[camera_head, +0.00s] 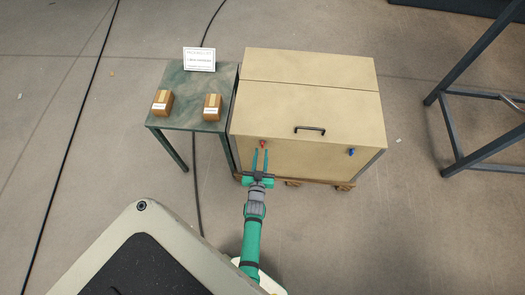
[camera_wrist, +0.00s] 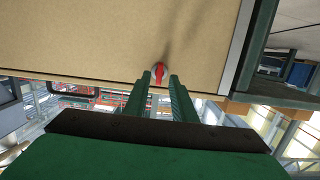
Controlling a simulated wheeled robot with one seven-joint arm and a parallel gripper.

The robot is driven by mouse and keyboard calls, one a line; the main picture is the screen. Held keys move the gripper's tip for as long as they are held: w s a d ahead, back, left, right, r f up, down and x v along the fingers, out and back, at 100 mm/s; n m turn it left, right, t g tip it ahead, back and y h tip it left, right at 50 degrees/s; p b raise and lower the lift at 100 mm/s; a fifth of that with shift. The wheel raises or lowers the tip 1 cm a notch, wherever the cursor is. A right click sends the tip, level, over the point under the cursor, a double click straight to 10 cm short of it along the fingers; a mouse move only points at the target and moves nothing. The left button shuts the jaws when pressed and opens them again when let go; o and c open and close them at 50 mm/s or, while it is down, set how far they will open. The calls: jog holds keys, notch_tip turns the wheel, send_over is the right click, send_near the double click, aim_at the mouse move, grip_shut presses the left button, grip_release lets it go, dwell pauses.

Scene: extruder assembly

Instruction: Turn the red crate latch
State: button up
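The red latch (camera_head: 263,143) is on the upper left of the front face of the beige crate (camera_head: 300,160). In the wrist view the red latch (camera_wrist: 159,74) shows as a narrow red piece between the fingertips. My gripper (camera_head: 260,156) points at the crate front just below the latch. In the wrist view my gripper (camera_wrist: 159,82) has its two green fingers apart, one on each side of the latch, with narrow gaps beside it. I cannot tell how far the fingertips reach along the latch.
A blue latch (camera_head: 351,152) and a dark handle (camera_head: 310,129) are also on the crate. A green side table (camera_head: 187,117) on the left holds two small brown boxes and a white sign (camera_head: 199,59). A dark metal frame (camera_head: 455,130) stands at right. Cables cross the floor.

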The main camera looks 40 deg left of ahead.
aim_at(263, 144)
jog(key=shift+x, duration=1.2)
jog(key=shift+w, duration=0.15)
grip_shut()
